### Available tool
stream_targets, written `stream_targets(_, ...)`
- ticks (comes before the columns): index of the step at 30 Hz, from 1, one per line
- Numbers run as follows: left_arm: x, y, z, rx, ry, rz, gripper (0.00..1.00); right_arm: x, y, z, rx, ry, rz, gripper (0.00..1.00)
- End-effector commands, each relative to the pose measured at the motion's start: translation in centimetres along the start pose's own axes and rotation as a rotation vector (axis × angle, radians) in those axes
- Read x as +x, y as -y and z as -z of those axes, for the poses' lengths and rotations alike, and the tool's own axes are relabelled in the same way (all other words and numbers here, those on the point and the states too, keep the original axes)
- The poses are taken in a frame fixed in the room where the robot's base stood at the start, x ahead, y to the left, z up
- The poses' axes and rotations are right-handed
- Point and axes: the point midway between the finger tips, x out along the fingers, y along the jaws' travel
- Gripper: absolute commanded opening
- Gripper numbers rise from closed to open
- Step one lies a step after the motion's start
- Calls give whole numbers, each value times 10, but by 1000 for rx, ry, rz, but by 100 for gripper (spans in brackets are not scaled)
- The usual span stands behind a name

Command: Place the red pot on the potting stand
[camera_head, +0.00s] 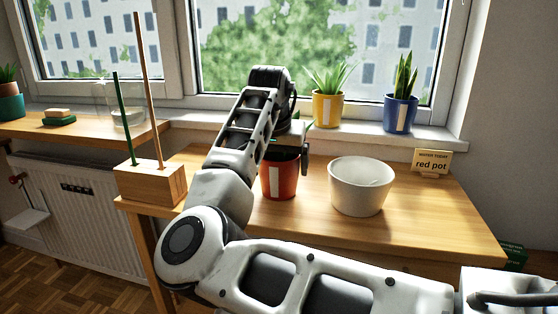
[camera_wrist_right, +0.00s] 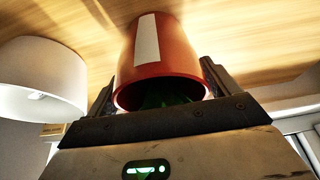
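The red pot (camera_head: 280,178) with a pale label stands upright on the wooden table, partly hidden behind my right arm. My right gripper (camera_head: 292,148) is over it from above. In the right wrist view the red pot (camera_wrist_right: 160,60) has its mouth toward the camera, with green leaves inside. The right gripper's fingers (camera_wrist_right: 160,88) lie on both sides of its rim, very close to it; I cannot tell whether they press on it. I see no clear potting stand. My left gripper is not in view.
A white pot (camera_head: 360,187) stands just right of the red pot. A "red pot" card (camera_head: 431,162) is at the back right. A wooden block (camera_head: 150,183) with two upright sticks is at the left. Yellow (camera_head: 327,108) and blue (camera_head: 400,114) pots stand on the sill. The table's right front is clear.

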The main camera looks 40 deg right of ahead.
Motion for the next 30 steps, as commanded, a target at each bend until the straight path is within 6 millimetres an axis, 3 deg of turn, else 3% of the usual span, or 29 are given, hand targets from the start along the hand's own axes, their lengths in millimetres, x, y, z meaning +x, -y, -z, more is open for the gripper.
stream_targets(11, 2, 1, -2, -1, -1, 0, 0, -5, 0, 2, 1, -2, 4, 100)
stream_targets(24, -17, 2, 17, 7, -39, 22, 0, -94, 0, 3, 0, -3, 2, 100)
stream_targets(30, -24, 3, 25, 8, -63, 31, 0, -119, 0, 2, 0, 0, 1, 100)
